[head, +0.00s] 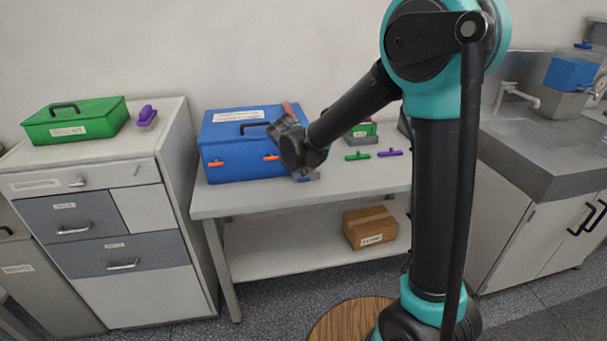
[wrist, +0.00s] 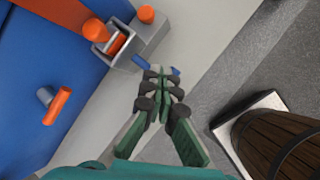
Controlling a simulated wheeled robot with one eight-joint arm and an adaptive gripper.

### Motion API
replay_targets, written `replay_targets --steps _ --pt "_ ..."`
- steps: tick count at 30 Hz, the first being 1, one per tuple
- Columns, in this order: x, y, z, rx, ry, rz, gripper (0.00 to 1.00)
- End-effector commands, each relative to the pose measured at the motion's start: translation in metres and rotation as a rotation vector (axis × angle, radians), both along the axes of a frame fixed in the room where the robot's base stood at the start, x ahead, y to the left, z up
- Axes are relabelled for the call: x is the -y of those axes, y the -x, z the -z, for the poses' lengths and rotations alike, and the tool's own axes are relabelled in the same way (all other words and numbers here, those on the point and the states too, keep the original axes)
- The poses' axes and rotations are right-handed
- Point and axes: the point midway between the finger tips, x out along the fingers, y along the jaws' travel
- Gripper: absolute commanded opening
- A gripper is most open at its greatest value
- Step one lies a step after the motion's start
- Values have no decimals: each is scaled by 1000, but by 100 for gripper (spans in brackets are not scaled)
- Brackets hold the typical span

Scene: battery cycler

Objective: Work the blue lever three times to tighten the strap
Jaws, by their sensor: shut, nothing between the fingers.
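The blue case (head: 235,142) stands on the white bench; it also fills the left of the wrist view (wrist: 35,85). An orange strap (wrist: 68,12) runs over it to a grey metal ratchet (wrist: 122,52) with orange knobs at the case's front edge. The blue lever (wrist: 141,62) shows at the ratchet's lower side, partly hidden behind my fingertips. My gripper (wrist: 162,76) is shut and empty, its tips at or just over the lever; I cannot tell if they touch it. In the head view my gripper (head: 304,172) is in front of the case, hiding most of the ratchet.
Green and purple clips (head: 357,156) lie on the bench to the right. A cardboard box (head: 370,227) sits on the lower shelf. A green case (head: 75,121) stands on the left cabinet. A round wooden top (head: 345,322) stands on the floor in front of the bench.

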Motion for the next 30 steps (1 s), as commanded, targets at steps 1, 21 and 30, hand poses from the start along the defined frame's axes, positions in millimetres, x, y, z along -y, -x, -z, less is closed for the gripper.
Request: replay_targets --steps 1,21,30 --pt "0 -1 -2 0 0 0 0" --pt "-2 -8 -31 0 0 0 0" --pt "-2 -9 -35 0 0 0 0"
